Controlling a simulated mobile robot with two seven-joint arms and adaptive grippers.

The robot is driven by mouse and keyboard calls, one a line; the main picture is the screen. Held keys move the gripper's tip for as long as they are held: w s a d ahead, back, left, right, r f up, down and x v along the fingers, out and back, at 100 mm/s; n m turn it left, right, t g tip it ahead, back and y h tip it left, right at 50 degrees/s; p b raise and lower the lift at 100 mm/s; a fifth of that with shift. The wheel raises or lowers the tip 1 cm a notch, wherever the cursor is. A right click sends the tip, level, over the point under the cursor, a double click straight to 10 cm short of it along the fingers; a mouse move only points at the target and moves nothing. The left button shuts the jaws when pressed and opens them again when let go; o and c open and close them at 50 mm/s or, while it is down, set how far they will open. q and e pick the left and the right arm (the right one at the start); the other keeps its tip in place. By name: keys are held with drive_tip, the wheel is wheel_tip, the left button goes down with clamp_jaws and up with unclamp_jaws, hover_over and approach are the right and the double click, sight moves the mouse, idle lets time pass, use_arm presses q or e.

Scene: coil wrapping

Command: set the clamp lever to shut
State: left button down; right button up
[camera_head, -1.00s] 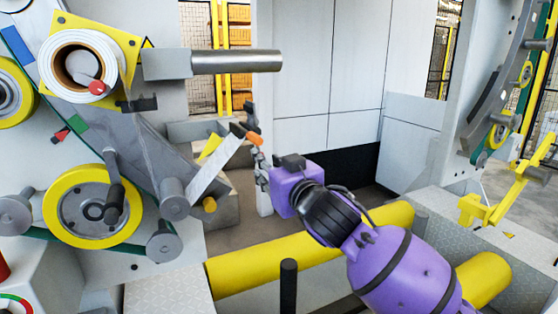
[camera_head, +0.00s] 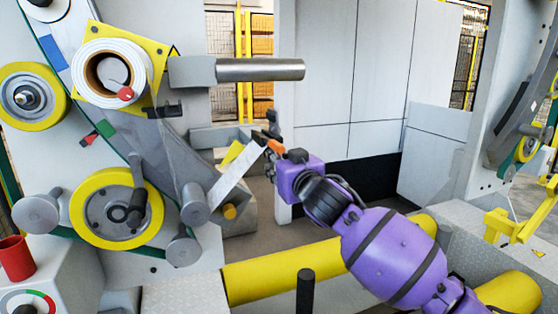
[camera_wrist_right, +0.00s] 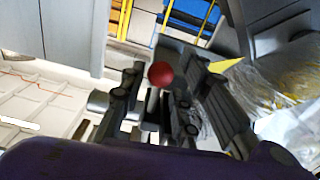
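An orange grip (camera_head: 276,146), which looks like the clamp lever's handle, sits by a dark bracket at the upper end of a pale slanting bar (camera_head: 238,182). I cannot tell the lever's exact setting. My right gripper (camera_head: 270,163), on the purple arm, is just below and right of the grip. In the right wrist view my gripper (camera_wrist_right: 158,92) has its dark fingers apart, and a red round knob (camera_wrist_right: 161,74) shows between them; it may be the grip seen end-on. I cannot tell whether they touch. My left gripper is out of view.
A white roll (camera_head: 110,73) with a red knob (camera_head: 126,93) hangs on the machine at the left, above a yellow wheel (camera_head: 115,208). A grey shaft (camera_head: 260,70) juts out above the grip.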

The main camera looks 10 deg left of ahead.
clamp_jaws()
